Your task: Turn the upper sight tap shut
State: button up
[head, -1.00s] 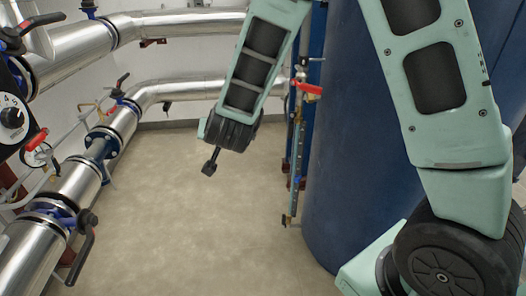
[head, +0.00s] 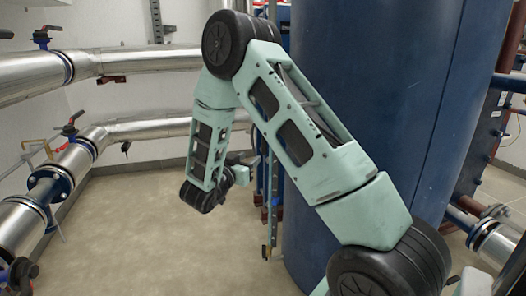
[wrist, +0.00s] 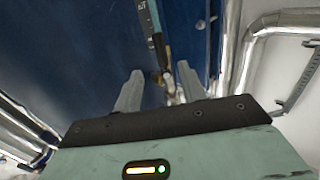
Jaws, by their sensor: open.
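The sight gauge (head: 271,205) is a thin upright strip beside the blue tank, partly behind my arm in the head view. The upper sight tap, with its red handle, is hidden behind my arm there. In the wrist view the gauge (wrist: 154,30) runs down from the top edge to a small brass and silver fitting (wrist: 171,92). I cannot tell whether this is the upper tap; no red handle shows. My gripper (wrist: 160,88) is open, its two fingers apart on either side of the line to the fitting, with nothing seen held. It also shows in the head view (head: 246,166), near the gauge.
The large blue tank (head: 350,100) stands close behind my arm. Silver pipes (head: 130,62) with valves run along the left and back walls. A silver pipe (wrist: 240,50) shows right of the gripper in the wrist view. The floor (head: 140,230) at left is clear.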

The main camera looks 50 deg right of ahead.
aim_at(263, 147)
jog(key=b+x, duration=0.2)
jog(key=x, duration=0.9)
jog(key=shift+w+d, duration=0.1)
jog(key=shift+c, duration=0.3)
grip_shut()
